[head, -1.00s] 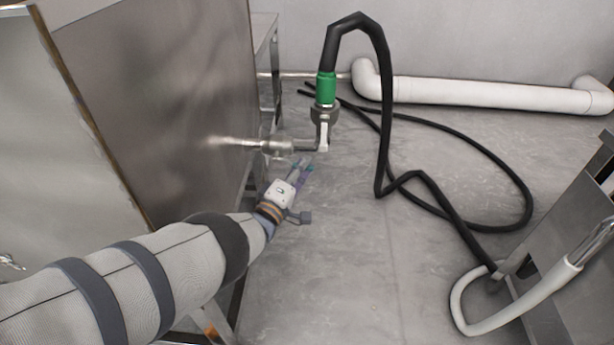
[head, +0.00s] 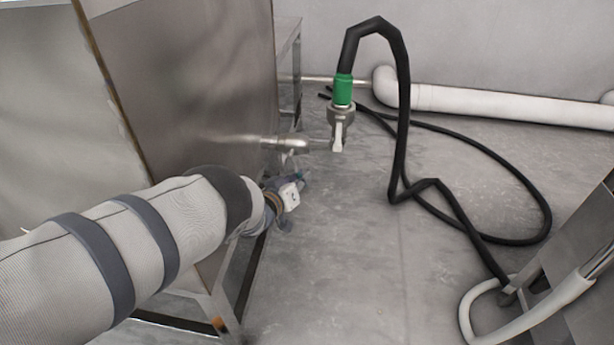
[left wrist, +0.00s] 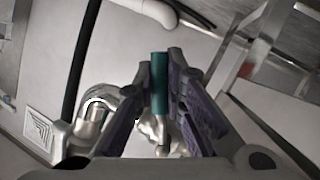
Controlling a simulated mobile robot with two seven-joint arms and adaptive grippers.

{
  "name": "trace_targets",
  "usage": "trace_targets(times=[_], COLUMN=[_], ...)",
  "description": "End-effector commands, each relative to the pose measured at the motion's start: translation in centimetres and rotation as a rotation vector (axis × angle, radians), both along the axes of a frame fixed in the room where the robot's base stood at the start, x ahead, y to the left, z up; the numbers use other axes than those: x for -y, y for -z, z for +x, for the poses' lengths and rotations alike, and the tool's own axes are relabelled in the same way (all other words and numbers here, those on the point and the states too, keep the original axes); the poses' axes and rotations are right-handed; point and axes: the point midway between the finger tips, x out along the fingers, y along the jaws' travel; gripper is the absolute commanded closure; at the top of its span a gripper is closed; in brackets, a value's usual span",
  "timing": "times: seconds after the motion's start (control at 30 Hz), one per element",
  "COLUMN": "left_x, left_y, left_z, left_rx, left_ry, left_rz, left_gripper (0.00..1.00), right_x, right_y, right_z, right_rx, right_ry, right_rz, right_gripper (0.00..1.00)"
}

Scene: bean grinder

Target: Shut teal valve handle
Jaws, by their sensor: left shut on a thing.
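The teal valve handle (left wrist: 159,84) stands upright between the two fingers in the left wrist view. My left gripper (left wrist: 160,88) is shut on it, with the dark finger pads on either side. Below the handle, a metal stem (left wrist: 161,132) is partly seen between the fingers. In the head view my left gripper (head: 302,179) is just below the metal pipe fitting (head: 290,143) at the side of the steel tank (head: 180,85). The handle is mostly hidden there by the gripper. My right gripper is not in view.
A green hose coupling (head: 343,90) with a pale lever (head: 338,138) sits at the pipe's outer end. A black hose (head: 403,110) loops from it over the floor. A steel frame (head: 575,240) stands at right.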

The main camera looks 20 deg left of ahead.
Motion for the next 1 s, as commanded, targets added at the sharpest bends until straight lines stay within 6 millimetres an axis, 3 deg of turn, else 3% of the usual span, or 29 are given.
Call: trace_targets(times=[0.5,1.0], left_x=[-2.4,-3.1], left_y=[0.5,0.6], left_z=[-0.7,-0.8], left_rx=[-0.098,-0.123], left_ry=[-0.003,-0.003], left_rz=[0.346,0.434], left_gripper=[1.00,1.00], right_x=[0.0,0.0], right_y=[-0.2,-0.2], right_z=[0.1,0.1], right_rx=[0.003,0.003], right_ry=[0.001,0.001], right_rz=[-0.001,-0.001], right_gripper=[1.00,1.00])
